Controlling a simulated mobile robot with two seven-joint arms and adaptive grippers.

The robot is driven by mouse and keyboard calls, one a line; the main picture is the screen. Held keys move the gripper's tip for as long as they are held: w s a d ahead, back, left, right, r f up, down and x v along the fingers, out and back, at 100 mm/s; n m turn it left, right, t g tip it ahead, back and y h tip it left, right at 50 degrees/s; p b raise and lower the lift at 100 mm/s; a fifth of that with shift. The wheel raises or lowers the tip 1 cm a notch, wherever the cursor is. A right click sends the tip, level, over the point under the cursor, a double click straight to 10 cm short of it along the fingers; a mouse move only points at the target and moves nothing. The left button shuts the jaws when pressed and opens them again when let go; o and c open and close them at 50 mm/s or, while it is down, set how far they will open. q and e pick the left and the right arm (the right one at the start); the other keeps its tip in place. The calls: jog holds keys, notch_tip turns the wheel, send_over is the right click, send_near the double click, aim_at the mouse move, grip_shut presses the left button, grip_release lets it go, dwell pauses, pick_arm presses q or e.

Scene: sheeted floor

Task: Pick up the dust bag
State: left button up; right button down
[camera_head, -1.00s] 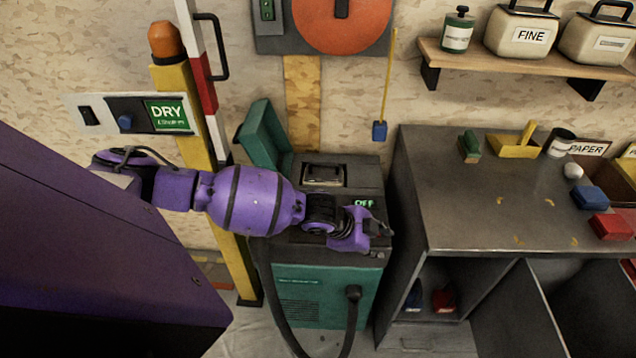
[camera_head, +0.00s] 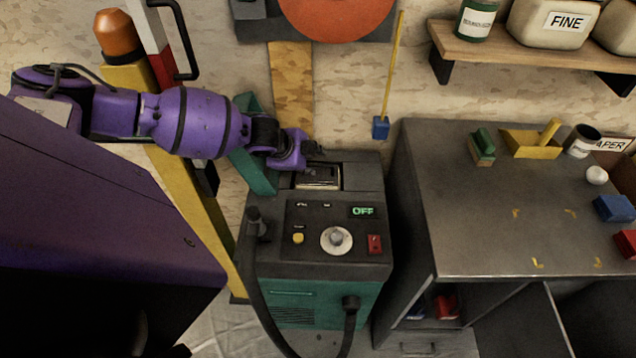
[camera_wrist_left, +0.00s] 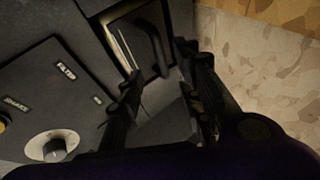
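The dust bag (camera_head: 316,178) appears to be the pale item with a dark top, set in the open bay at the back of the dark and teal extractor (camera_head: 315,300). In the left wrist view the bag (camera_wrist_left: 121,44) shows a pale ribbed edge and a dark handle. My left gripper (camera_head: 314,153) is at the rear edge of the bay, close to the bag. In the left wrist view its two fingers (camera_wrist_left: 164,80) are apart with nothing clearly between them. Whether a finger touches the handle cannot be told. My right gripper is not in view.
The teal lid (camera_head: 255,168) stands raised left of the bay. The extractor panel (camera_head: 335,238) has a knob, a red switch and a lit OFF display. A hose (camera_head: 262,295) hangs in front. A metal workbench (camera_head: 480,220) stands to the right, and a yellow post (camera_head: 185,195) to the left.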

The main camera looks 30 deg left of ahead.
aim_at(317, 165)
pick_arm(q)
jog(key=x, duration=0.5)
jog(key=shift+a, duration=0.15)
jog(key=shift+w+f, duration=0.15)
jog(key=shift+f, duration=0.05)
jog(key=shift+c, duration=0.4)
grip_shut()
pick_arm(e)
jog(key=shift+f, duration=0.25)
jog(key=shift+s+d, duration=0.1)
